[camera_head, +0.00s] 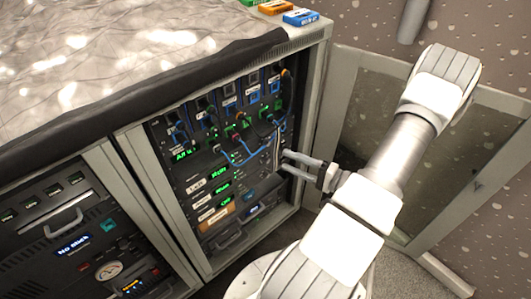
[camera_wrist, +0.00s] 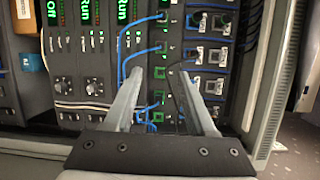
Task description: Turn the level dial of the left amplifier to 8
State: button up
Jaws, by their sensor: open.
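My gripper (camera_head: 286,162) is open and empty, in front of the right side of the equipment rack (camera_head: 205,274). Its two fingers also show in the wrist view (camera_wrist: 158,72), spread over the patch panel and blue cables. Small round black dials show in the wrist view left of the fingers: one dial (camera_wrist: 64,85) and another dial (camera_wrist: 93,88), with white marks around them. They lie near units with green displays, one display reading "Run" (camera_wrist: 85,10). Which dial belongs to the left amplifier, and the dials' settings, I cannot tell. In the head view the dials are hidden or too small to see.
Blue cables (camera_head: 238,156) and white cables (camera_head: 277,150) hang across the rack front near my fingers. An open glazed door (camera_head: 375,125) stands at the right. A second rack unit with a gauge (camera_head: 109,270) is at the left. Colored boxes (camera_head: 300,17) sit on top.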

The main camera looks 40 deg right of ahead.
jog(key=s+d+f+m+t+h+b, duration=0.25)
jog(key=d+f+h, duration=0.25)
jog(key=f, duration=0.4)
jog(key=b, duration=0.3)
send_near(269, 144)
jog(key=shift+g, duration=0.25)
jog(key=w, duration=0.5)
jog(key=w+a, duration=0.1)
jog(key=w, duration=0.2)
jog(key=shift+w+r, duration=0.15)
jog(key=shift+w, duration=0.05)
jog(key=shift+c, duration=0.3)
grip_shut()
